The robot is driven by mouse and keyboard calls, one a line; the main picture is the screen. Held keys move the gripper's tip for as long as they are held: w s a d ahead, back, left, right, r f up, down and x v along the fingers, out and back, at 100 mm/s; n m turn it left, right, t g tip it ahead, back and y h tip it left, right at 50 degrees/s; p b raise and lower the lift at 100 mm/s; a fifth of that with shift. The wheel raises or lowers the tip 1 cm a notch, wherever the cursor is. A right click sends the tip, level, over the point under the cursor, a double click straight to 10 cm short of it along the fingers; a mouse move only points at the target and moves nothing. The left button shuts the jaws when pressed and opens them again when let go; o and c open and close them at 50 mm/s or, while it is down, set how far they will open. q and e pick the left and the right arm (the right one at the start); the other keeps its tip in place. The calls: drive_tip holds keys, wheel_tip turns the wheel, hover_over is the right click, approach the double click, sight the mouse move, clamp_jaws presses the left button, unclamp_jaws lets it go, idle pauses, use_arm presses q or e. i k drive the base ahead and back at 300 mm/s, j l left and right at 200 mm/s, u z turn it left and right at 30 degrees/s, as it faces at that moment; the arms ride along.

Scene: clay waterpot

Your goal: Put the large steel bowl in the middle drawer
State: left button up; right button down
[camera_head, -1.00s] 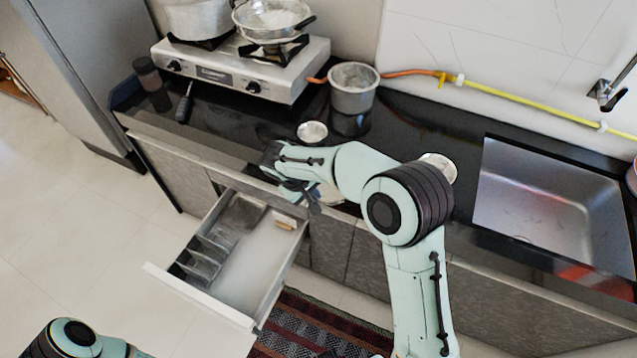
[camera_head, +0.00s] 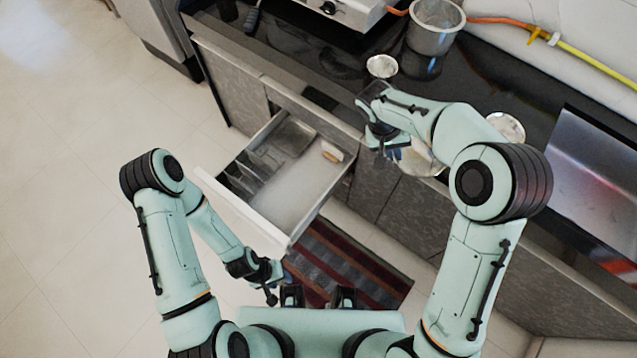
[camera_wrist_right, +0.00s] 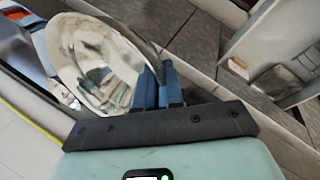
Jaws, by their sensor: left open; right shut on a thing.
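The large steel bowl (camera_head: 421,161) is partly hidden behind my right arm in the head view, beside the counter's front edge. In the right wrist view the shiny bowl (camera_wrist_right: 92,62) is tilted, and the blue fingers of my right gripper (camera_wrist_right: 156,86) are shut on its rim. My right gripper (camera_head: 385,143) is to the right of the open drawer (camera_head: 290,205) in the head view. The drawer also shows in the right wrist view (camera_wrist_right: 277,65). My left gripper (camera_head: 272,283) is open and empty, in front of the drawer.
The drawer holds a divided organiser (camera_head: 248,170) on its left and a small tan object (camera_head: 331,151) at the back right; its middle is bare. A small bowl (camera_head: 382,66), another bowl (camera_head: 505,127) and a pot (camera_head: 436,28) stand on the counter. A striped rug (camera_head: 345,262) lies below.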

sight(284, 202)
drive_tip(key=j+z, duration=0.45)
drive_tip(key=j, duration=0.25)
drive_tip(key=j+z, duration=0.25)
drive_tip(key=j, duration=0.7)
drive_tip(key=k+j, duration=0.1)
drive_tip(key=j, duration=1.15)
drive_tip(key=k+z, duration=0.05)
